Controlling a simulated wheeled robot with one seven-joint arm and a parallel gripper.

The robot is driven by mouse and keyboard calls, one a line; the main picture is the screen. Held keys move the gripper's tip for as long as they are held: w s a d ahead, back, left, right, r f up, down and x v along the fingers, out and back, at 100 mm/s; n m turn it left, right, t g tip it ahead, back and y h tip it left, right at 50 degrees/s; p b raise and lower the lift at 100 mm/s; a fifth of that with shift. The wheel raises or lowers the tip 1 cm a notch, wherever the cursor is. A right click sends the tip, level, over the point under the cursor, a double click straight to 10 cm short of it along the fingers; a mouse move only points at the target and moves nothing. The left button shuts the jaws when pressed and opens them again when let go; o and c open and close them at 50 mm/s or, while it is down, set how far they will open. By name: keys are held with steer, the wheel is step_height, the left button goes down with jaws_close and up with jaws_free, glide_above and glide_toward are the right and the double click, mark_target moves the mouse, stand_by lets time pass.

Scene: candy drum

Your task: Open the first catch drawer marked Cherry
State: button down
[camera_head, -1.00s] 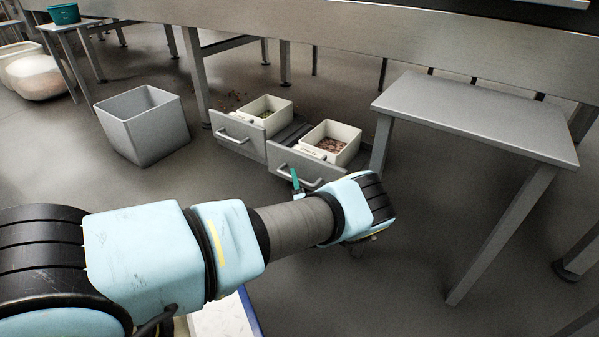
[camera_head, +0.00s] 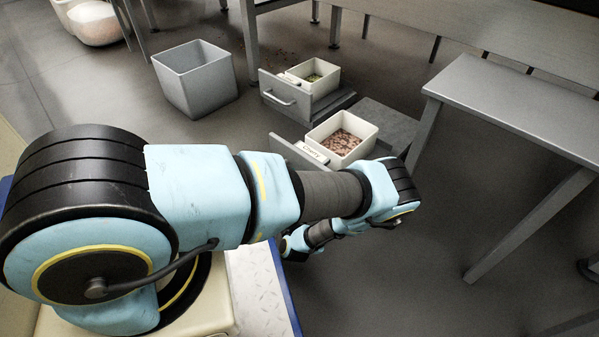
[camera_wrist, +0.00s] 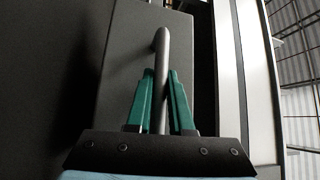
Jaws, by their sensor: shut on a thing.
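The drawer marked Cherry (camera_head: 288,149) is the nearer of two grey drawers in the head view and stands pulled out. A white bin (camera_head: 360,153) in it holds pinkish-brown pieces, and its front label reads Cherry. In the wrist view the grey drawer front (camera_wrist: 120,70) carries a round metal bar handle (camera_wrist: 162,46). My gripper (camera_wrist: 161,74) has its green fingers on either side of this bar, shut on it. In the head view my arm hides the handle and the fingertips.
The other drawer (camera_head: 284,95) stands partly out behind, with a white bin of green pieces. A grey open tub (camera_head: 195,85) is at its left. A metal table (camera_head: 520,100) stands at the right. The floor in front is clear.

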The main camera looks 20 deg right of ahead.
steer(key=shift+s+a, duration=0.25)
steer(key=shift+a, duration=0.1)
steer(key=c, duration=0.8)
jaws_free()
